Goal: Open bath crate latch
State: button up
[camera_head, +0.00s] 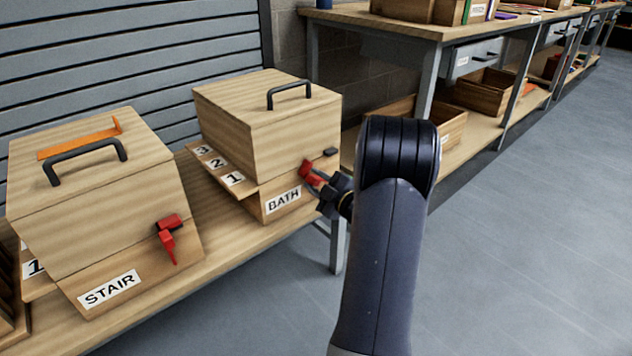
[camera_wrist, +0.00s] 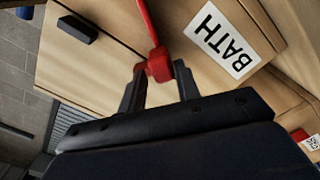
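The bath crate (camera_head: 267,138) is a closed wooden box with a BATH label (camera_head: 284,199) and a black lid handle (camera_head: 289,91). Its red latch (camera_head: 310,175) is on the front face; in the wrist view the red latch (camera_wrist: 157,66) has a long arm running up past the frame's top edge. My gripper (camera_head: 323,184) is at the latch. In the wrist view my gripper (camera_wrist: 160,72) has its two dark fingers close together, one on each side of the latch's red block, seemingly touching it. The fingertips are partly hidden by the latch.
The STAIR crate (camera_head: 95,195) stands left on the same wooden bench (camera_head: 205,240), with its own red latch (camera_head: 167,235) hanging down. A second bench (camera_head: 400,25) with crates stands behind right. The grey floor (camera_head: 530,220) at right is clear.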

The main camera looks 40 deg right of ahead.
jog(key=shift+o, duration=1)
jog(key=s+p, duration=0.3)
jog(key=s, duration=0.7)
jog(key=shift+s+d, duration=0.4)
